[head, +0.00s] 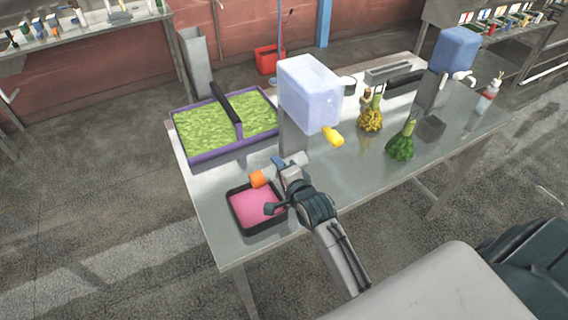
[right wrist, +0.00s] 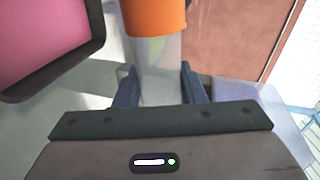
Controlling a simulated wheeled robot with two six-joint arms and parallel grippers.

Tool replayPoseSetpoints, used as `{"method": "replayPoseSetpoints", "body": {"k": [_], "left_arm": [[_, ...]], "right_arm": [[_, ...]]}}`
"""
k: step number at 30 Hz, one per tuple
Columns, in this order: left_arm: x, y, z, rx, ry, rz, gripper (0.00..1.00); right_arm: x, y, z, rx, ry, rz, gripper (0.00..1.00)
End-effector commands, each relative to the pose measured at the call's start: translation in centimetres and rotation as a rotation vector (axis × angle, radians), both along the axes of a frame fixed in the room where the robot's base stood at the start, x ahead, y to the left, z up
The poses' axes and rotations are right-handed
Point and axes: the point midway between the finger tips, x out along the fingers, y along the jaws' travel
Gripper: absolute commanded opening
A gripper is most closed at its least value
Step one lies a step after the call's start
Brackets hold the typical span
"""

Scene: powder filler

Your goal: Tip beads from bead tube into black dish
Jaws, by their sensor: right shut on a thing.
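The bead tube is a pale, see-through tube (head: 295,161) with an orange end (head: 258,179). It lies about level, with the orange end pointing left over the far edge of the black dish. My right gripper (head: 283,168) is shut around its pale middle. In the right wrist view the tube (right wrist: 157,65) sits between the two dark fingers. The black dish (head: 251,232) has a pink inside and stands near the table's front left. Its dark rim also shows at the left of the right wrist view (right wrist: 70,62). My left gripper is not in view.
A purple tray (head: 215,154) of green material lies behind the dish. A clear filler box (head: 310,92) with a yellow spout (head: 333,137) stands beyond the gripper.

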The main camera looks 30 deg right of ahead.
Motion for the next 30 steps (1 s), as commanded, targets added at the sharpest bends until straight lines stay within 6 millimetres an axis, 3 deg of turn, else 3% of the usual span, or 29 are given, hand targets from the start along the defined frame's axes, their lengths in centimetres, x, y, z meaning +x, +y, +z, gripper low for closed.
{"method": "replayPoseSetpoints", "body": {"k": [1,3,8,24,30], "left_arm": [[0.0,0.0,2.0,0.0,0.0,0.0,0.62],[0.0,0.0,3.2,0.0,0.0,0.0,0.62],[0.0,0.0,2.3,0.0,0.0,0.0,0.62],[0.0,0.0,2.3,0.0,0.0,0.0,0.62],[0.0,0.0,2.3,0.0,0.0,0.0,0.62]], "right_arm": [[0.0,-0.1,1.5,0.067,0.003,0.0,0.09],[0.0,-0.1,2.2,0.174,0.008,0.001,0.09],[0.0,-0.1,3.1,0.479,0.014,0.002,0.09],[0.0,0.0,9.2,1.476,0.051,0.002,0.09],[0.0,0.0,10.4,1.671,0.058,0.001,0.09]]}}
